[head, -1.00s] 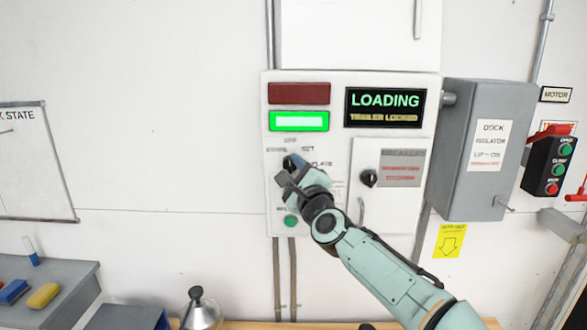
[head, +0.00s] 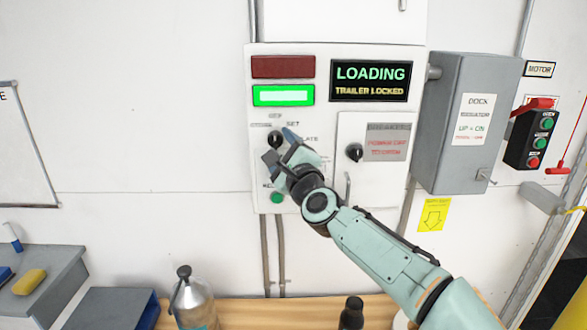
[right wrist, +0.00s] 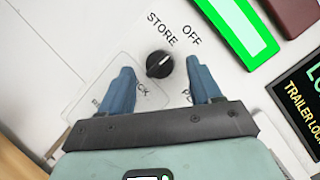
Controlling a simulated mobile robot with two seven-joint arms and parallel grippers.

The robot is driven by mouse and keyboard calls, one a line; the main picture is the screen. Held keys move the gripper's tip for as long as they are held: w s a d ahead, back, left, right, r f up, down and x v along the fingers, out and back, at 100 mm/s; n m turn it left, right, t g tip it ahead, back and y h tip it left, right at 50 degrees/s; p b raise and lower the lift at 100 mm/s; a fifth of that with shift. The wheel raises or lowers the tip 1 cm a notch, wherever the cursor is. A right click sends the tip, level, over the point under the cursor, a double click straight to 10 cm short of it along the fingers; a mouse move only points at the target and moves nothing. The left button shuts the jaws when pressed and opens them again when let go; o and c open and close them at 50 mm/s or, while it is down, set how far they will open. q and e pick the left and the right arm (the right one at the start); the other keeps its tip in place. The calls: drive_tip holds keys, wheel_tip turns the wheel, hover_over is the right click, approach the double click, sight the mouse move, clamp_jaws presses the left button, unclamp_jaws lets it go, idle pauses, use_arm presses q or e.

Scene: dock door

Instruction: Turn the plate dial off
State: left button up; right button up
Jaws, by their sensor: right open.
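The plate dial is a round black knob (head: 275,139) on the white control panel (head: 262,185), below the lit green lamp. In the right wrist view the dial (right wrist: 159,64) lies between and just beyond my fingertips, with STORE and OFF printed above it. Other labels beside it are partly hidden by the fingers. A pale pointer line shows on the knob, but I cannot tell surely which label it marks. My right gripper (head: 280,146) is open in front of the dial, with its blue fingers (right wrist: 160,75) either side and a visible gap to the knob. My left gripper is not in view.
A second black knob (head: 354,152) is on the small door to the right. A green button (head: 277,198) sits below the gripper. The display (head: 370,81) reads LOADING, TRAILER LOCKED. A grey isolator box (head: 450,150) juts out at right. A bottle (head: 195,302) stands on the bench below.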

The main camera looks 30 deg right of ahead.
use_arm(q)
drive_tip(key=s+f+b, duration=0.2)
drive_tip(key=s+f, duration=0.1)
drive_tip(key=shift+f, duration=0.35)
use_arm(e)
drive_tip(key=v, duration=1.1)
drive_tip(key=shift+s, duration=0.4)
